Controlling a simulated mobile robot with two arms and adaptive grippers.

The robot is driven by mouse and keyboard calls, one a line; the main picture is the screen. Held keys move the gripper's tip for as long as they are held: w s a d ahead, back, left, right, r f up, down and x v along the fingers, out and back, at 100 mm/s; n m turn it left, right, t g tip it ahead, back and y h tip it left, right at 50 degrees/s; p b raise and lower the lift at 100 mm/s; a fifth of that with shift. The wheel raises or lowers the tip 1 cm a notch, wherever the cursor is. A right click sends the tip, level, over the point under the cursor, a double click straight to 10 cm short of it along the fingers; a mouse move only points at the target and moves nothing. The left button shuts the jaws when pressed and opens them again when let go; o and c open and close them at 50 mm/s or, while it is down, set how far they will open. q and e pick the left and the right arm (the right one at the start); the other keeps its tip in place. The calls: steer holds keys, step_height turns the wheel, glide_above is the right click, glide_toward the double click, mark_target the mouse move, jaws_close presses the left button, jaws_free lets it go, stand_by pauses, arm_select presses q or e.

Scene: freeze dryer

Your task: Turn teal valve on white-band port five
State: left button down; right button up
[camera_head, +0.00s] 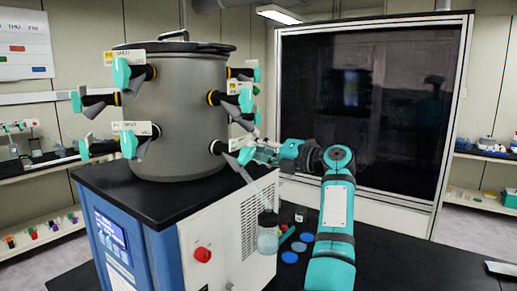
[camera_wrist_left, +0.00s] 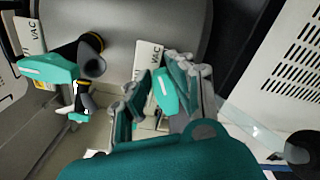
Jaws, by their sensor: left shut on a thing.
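The grey drum (camera_head: 180,110) of the freeze dryer carries several black ports with teal valves and VAC tags. The port at its lower right has a teal valve (camera_head: 246,155), and a pale band shows where that port meets the drum. My left gripper (camera_head: 262,153) is at this valve, reaching in from the right. In the left wrist view the teal valve handle (camera_wrist_left: 164,92) stands between the two fingers, which are shut on it. The fingers partly hide the port behind. A second teal valve (camera_wrist_left: 48,68) on a yellow-banded port is to the left, apart from the fingers. My right gripper is not in view.
A clear flask (camera_head: 267,236) hangs below the held valve, in front of the white vented panel (camera_head: 225,235). Other valves, such as the upper right one (camera_head: 246,98), stick out near my gripper. Blue discs (camera_head: 290,257) lie on the black bench. A dark glass cabinet (camera_head: 400,120) stands behind.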

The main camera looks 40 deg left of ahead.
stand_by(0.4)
arm_select(q)
steer(key=c, duration=1.2)
jaws_free()
steer(key=w+d, duration=0.1)
steer(key=d, duration=1.1)
steer(key=shift+w, duration=0.25)
steer(key=shift+f, duration=0.1)
